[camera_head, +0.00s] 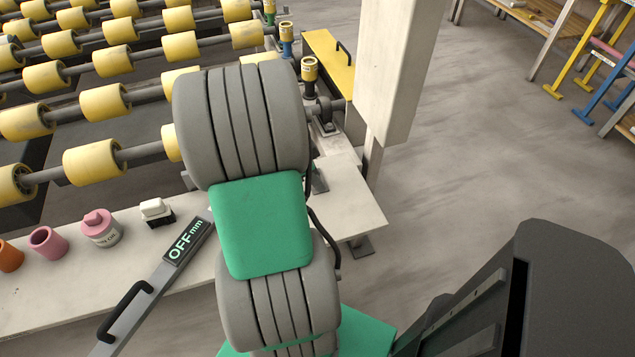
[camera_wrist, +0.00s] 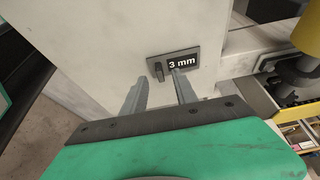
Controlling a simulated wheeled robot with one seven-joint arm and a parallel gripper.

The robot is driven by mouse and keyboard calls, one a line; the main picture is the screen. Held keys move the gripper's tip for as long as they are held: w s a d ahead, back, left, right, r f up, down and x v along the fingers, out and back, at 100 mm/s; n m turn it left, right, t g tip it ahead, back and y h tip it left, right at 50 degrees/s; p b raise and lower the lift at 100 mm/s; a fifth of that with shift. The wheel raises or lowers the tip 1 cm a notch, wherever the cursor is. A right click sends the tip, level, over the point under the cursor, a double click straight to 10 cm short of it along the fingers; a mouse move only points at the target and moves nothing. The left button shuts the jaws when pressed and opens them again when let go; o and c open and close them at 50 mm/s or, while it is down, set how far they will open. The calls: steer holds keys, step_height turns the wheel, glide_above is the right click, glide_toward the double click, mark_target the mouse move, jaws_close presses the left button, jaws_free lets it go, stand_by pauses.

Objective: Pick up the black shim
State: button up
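In the wrist view, a small dark plate marked "3 mm" (camera_wrist: 184,63) is on a pale surface (camera_wrist: 110,40), just beyond my fingertips. A small dark upright piece (camera_wrist: 158,71) stands at its left end. I cannot tell for sure which of these is the black shim. My gripper (camera_wrist: 160,76) is open, with its two grey fingers apart and nothing visibly held. Its fingertips point at the plate; whether they touch it is unclear. In the head view my arm hides the gripper and this plate.
Yellow rollers (camera_head: 95,160) lie behind. A pale post (camera_head: 398,70) stands right.

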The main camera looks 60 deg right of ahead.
steer(key=shift+x, duration=0.95)
jaws_close()
